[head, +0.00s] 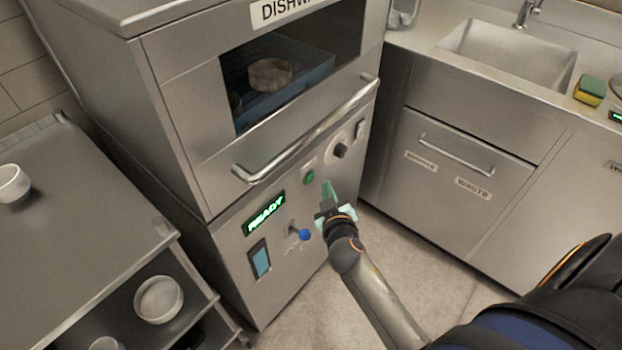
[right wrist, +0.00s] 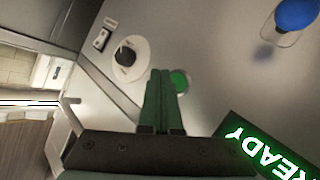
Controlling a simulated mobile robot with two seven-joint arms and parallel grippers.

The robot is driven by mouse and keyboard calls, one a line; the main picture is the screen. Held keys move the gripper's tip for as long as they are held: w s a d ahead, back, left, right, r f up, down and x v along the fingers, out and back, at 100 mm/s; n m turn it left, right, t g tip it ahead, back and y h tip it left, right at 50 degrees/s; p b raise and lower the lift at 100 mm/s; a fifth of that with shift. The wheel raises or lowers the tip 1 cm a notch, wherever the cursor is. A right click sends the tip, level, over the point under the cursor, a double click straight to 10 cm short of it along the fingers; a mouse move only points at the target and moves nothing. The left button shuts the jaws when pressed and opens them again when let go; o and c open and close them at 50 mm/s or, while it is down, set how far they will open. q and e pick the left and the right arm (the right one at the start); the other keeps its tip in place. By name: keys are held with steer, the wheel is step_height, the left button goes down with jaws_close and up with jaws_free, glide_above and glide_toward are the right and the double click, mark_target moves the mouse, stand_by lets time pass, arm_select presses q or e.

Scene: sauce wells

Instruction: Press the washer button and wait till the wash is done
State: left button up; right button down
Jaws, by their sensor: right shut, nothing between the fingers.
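The steel dishwasher (head: 180,110) stands at the centre left in the head view, its window showing a blue rack (head: 300,78) with a bowl (head: 269,74) inside. Its display (head: 265,213) glows green with READY; it also shows in the right wrist view (right wrist: 268,152). A round green button (head: 310,177) sits on the front panel; in the right wrist view the button (right wrist: 180,81) is just beyond my fingertips. My right gripper (head: 328,188) is shut and empty, in front of the panel near the button. I cannot tell whether it touches. My left gripper is not in view.
A long handle (head: 310,135) juts out above the button. A black knob (head: 340,150) and a blue-tipped lever (head: 304,235) flank it. A steel table (head: 70,200) with bowls stands left. A sink (head: 510,55) and waste drawer (head: 455,165) are right.

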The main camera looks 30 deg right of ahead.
mark_target(310, 178)
steer(key=shift+w+a, duration=0.35)
steer(key=shift+w, duration=0.45)
stand_by(0.9)
steer(key=shift+w, duration=0.1)
stand_by(0.5)
steer(key=shift+w+a, duration=0.2)
steer(key=shift+w, duration=0.1)
steer(key=shift+r, duration=0.1)
